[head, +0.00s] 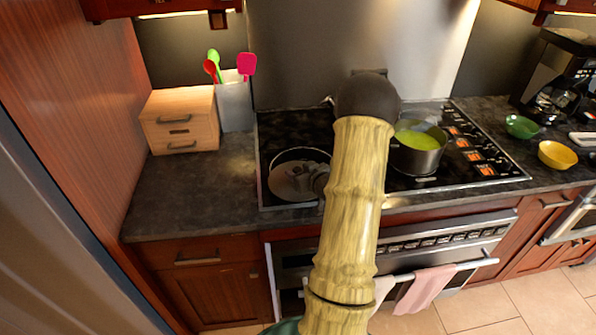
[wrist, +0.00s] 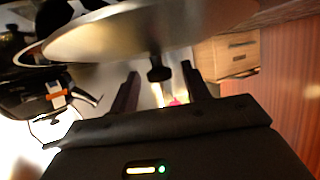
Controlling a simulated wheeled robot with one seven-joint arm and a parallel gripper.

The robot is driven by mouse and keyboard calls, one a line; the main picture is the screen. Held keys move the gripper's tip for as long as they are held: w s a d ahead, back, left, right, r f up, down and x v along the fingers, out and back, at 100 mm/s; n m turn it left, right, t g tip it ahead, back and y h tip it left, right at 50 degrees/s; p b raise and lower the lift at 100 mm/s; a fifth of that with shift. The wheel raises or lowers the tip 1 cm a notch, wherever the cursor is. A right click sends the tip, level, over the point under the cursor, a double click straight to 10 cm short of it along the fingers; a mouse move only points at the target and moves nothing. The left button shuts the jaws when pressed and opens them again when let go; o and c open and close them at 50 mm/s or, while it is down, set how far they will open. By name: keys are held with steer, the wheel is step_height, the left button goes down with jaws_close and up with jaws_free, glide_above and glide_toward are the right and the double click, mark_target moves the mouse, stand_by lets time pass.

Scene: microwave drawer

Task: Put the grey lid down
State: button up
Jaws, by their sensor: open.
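The grey lid (head: 290,181) is over the left front part of the black cooktop in the head view. In the wrist view the lid (wrist: 150,30) fills the top of the picture, and its dark knob points toward my gripper (wrist: 160,72). The two fingers are apart, one on each side of the knob, with gaps visible. In the head view my arm hides most of the gripper and the lid's right edge. I cannot tell whether the lid rests fully on the cooktop.
A dark pot (head: 418,160) with green contents stands on the cooktop, right of my arm. A wooden drawer box (head: 180,120) and a utensil holder (head: 235,105) stand at the back left. The left counter (head: 190,195) has clear room. A green bowl (head: 521,127) and yellow bowl (head: 557,155) are at right.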

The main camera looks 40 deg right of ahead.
steer(key=b+v, duration=0.1)
steer(key=v, duration=0.9)
steer(key=shift+s+a+r, duration=0.1)
steer(key=shift+s, duration=0.3)
steer(key=shift+w+a, duration=0.2)
steer(key=shift+w, duration=0.05)
steer(key=w+a, duration=0.1)
steer(key=w+a+g, duration=0.1)
steer(key=a, duration=0.1)
steer(key=a+g, duration=0.1)
steer(key=shift+w+a+n, duration=0.3)
steer(key=shift+w+a, duration=0.1)
steer(key=a+g, duration=0.1)
steer(key=a, duration=0.3)
steer(key=a+g, duration=0.2)
steer(key=a, duration=0.2)
steer(key=shift+w+a, duration=0.1)
steer(key=s+a+g+y, duration=0.1)
steer(key=s+a+g, duration=0.1)
steer(key=s+a, duration=0.3)
steer(key=s+a+n+g+y, duration=0.1)
steer(key=s+a+g, duration=0.2)
steer(key=a, duration=0.9)
steer(key=shift+s+a+r+g, duration=0.3)
steer(key=shift+s+r, duration=0.2)
steer(key=shift+s, duration=0.4)
